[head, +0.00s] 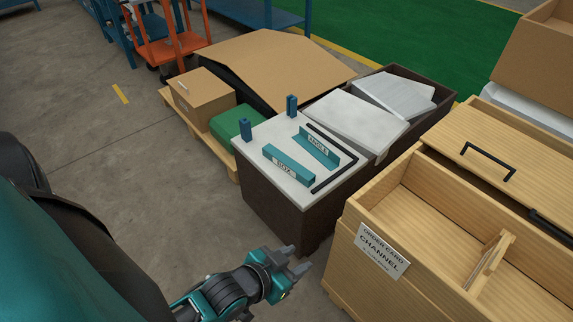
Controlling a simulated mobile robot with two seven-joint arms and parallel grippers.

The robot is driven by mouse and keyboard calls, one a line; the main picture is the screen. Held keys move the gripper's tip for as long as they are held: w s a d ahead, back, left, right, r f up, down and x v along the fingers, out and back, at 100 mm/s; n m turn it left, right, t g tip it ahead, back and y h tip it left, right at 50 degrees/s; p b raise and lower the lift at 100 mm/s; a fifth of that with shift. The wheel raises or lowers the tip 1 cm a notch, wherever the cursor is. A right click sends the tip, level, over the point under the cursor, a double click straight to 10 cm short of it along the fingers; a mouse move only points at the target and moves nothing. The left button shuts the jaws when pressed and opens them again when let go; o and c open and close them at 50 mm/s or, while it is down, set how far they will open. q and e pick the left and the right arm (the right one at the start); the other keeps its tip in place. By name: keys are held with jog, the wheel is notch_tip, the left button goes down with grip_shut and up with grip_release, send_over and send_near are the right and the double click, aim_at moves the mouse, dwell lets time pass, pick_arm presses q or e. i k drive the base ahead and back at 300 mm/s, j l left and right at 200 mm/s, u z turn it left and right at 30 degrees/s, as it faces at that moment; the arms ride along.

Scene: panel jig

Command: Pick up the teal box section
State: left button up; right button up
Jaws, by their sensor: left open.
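The teal box section (290,168) lies on the white top of a dark stand (268,148). Its small white label seems to read BOX. A second teal piece (319,147), labelled ANGLE, lies just behind it to the right, apart from it. My left gripper (294,261) is open and empty, in front of the stand and nearer to me than the teal pieces, not touching them. My right gripper is not in view.
Two blue posts (245,131) stand on the stand's left and back edges. A black bent bar (342,172) edges its right side. A wooden bin with a CHANNEL order card (382,251) is at the right.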

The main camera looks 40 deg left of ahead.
aim_at(307, 178)
jog(key=i+j+z, duration=0.35)
jog(key=j, duration=1.85)
jog(key=i+j+z, duration=0.1)
jog(key=j+z, duration=0.3)
jog(key=j, duration=1.8)
